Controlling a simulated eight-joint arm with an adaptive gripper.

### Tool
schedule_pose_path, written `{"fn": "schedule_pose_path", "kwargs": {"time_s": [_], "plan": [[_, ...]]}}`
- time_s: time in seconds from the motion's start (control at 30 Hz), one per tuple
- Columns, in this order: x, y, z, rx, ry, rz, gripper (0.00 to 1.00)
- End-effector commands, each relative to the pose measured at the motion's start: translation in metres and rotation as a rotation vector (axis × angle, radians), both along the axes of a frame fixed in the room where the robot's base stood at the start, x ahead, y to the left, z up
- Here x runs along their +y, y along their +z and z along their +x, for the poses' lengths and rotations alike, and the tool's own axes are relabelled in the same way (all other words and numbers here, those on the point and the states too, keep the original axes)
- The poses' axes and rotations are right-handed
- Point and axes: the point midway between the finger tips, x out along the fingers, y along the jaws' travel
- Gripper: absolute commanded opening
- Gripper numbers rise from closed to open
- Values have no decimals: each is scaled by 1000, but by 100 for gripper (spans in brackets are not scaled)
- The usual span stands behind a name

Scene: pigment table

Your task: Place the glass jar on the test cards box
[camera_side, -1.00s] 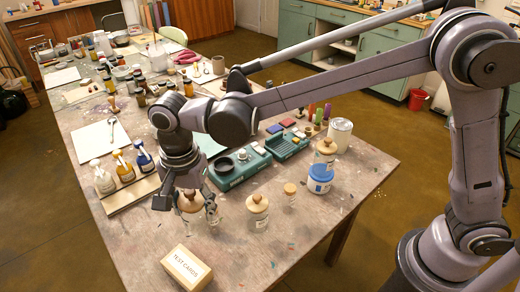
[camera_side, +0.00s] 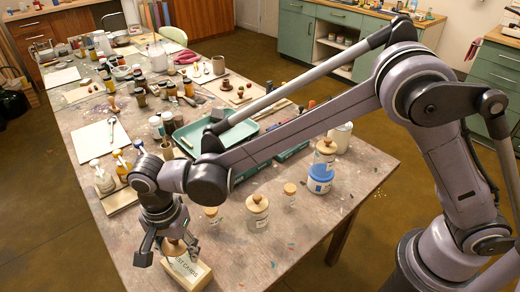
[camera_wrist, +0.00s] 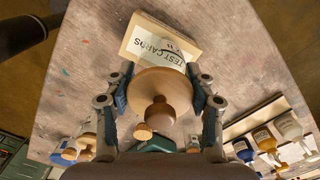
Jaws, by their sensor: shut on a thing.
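My gripper (camera_side: 168,250) is shut on a glass jar with a round wooden lid (camera_side: 176,248). In the wrist view the lid (camera_wrist: 150,88) fills the space between the fingers (camera_wrist: 161,92) and hides most of the glass. The pale wooden test cards box (camera_side: 200,279) is at the near end of the table. In the side view the jar overlaps the box's label. In the wrist view the box (camera_wrist: 138,42) lies just beyond the lid, with clear glass over part of its lettering. I cannot tell whether the jar touches the box.
Pigment bottles (camera_side: 104,180) stand on a board at left. The table edge is close to the box.

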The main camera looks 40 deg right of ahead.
Motion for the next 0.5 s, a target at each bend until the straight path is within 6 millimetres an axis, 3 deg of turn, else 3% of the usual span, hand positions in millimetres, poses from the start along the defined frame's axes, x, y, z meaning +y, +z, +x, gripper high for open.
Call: {"fn": "schedule_pose_path", "kwargs": {"time_s": [0.23,0.27,0.3,0.5], "plan": [[0,-3,0,0,0,0,15],[0,-3,0,0,0,0,63],[0,-3,0,0,0,0,75],[0,-2,0,0,0,0,78]]}}
